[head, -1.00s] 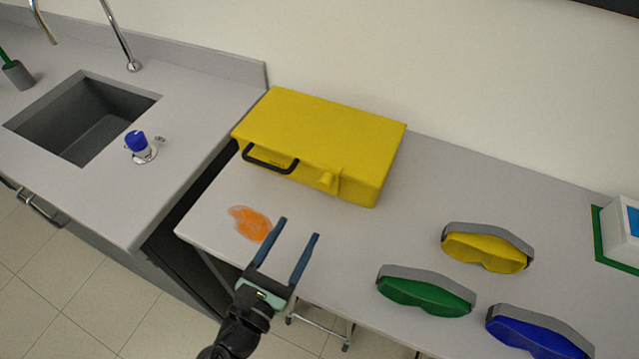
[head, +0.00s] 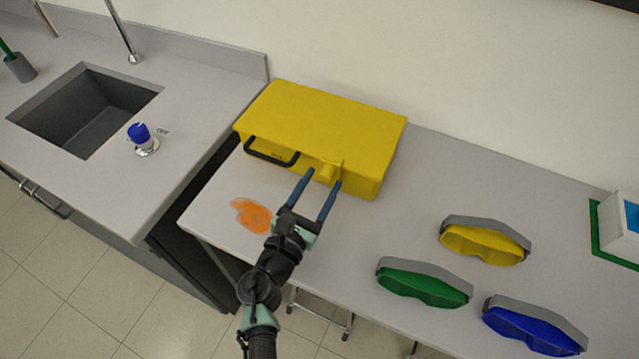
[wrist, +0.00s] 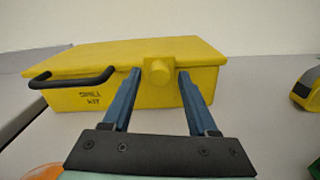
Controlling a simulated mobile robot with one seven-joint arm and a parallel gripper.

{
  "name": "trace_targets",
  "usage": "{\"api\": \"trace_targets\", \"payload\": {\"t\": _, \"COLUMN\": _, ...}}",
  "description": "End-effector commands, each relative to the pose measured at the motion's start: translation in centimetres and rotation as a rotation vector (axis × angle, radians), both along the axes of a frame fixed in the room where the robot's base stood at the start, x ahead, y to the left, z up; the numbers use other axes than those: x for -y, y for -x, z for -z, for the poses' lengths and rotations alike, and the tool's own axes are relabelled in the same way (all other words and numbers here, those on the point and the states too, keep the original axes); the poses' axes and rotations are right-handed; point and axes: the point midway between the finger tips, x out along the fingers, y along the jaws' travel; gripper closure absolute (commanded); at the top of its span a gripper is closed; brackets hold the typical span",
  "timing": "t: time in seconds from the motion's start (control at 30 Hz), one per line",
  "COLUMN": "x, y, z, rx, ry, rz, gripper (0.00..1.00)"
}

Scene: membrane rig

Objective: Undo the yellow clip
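The yellow clip (head: 327,172) sticks out from the front face of a closed yellow case (head: 330,125), right of its black handle (head: 271,153). In the wrist view the fingertips (wrist: 160,74) stand left and right of the clip, with a gap on each side. Whether the tips touch the case front cannot be told.
An orange spill (head: 251,215) lies on the bench left of my gripper. Yellow goggles (head: 483,243), green goggles (head: 422,286) and blue goggles (head: 530,330) lie to the right.

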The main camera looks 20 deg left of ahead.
Motion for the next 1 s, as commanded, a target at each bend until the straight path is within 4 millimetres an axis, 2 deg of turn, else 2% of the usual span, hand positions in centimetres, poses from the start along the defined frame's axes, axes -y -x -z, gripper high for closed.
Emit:
{"api": "trace_targets", "payload": {"t": 0.03, "x": -0.01, "y": 0.02, "z": 0.0, "rx": 0.0, "ry": 0.0, "rz": 0.0, "gripper": 0.52}}
{"api": "trace_targets", "payload": {"t": 0.3, "x": -0.01, "y": 0.04, "z": 0.01, "rx": 0.0, "ry": 0.0, "rz": 0.0, "gripper": 1.0}}
{"api": "trace_targets", "payload": {"t": 1.0, "x": -0.03, "y": 0.06, "z": 0.03, "rx": -0.001, "ry": 0.0, "rz": 0.0, "gripper": 1.0}}
